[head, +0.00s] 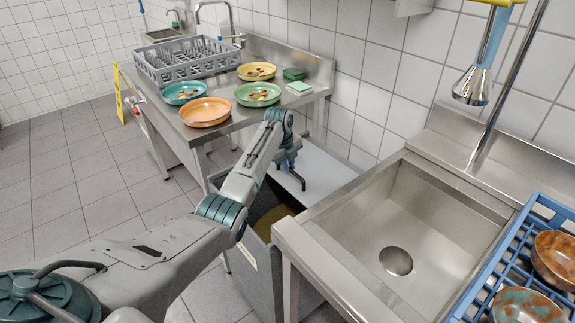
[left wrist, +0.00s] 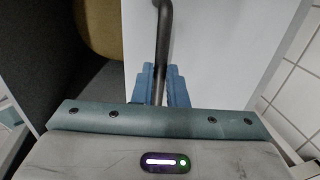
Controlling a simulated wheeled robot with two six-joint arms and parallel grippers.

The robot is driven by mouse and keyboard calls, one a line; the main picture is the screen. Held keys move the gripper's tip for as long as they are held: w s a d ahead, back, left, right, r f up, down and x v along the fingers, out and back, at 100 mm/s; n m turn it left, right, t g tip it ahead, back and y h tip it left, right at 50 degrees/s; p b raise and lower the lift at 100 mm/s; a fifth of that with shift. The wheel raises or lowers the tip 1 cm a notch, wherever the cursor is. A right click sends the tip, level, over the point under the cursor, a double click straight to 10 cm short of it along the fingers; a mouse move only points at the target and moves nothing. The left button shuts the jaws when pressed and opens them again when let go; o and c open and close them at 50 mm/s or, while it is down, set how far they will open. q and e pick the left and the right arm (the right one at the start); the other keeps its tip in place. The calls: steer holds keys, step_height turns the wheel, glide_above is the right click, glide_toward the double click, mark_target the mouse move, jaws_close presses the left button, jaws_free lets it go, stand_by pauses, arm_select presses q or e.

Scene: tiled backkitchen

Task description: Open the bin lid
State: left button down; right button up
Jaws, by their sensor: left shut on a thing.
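The grey bin (head: 258,270) stands between the dish table and the sink unit. Its pale lid (head: 325,172) is raised off part of the opening, and the dark inside shows with something yellow-brown (head: 272,220) in it. I cannot tell the lid's exact angle. A dark bar handle (head: 298,181) is on the lid. My left gripper (head: 291,160) is shut on the handle. In the left wrist view the handle (left wrist: 164,30) runs between the blue fingers (left wrist: 161,88), with the pale lid (left wrist: 215,45) behind it. My right gripper is out of view.
The steel table (head: 225,128) at the bin's left bears several plates with scraps, sponges and a grey dish rack (head: 186,62). The steel sink (head: 395,220) is close on the right. A blue rack (head: 490,277) with bowls is at the far right.

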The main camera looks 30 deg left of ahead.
arm_select(q)
steer(key=shift+s+a, duration=0.1)
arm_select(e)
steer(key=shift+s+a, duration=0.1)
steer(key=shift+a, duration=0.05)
arm_select(q)
steer(key=c, duration=1.5)
jaws_free()
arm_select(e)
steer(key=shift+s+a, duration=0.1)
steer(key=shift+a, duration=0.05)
arm_select(q)
steer(key=shift+o, duration=0.2)
steer(key=shift+r, duration=0.1)
step_height(320, 180, up, 10)
steer(key=s+b, duration=0.1)
steer(key=s, duration=0.1)
steer(key=shift+a+r, duration=0.25)
steer(key=shift+a, duration=0.15)
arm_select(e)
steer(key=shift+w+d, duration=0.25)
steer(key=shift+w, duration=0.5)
arm_select(q)
steer(key=shift+f, duration=0.1)
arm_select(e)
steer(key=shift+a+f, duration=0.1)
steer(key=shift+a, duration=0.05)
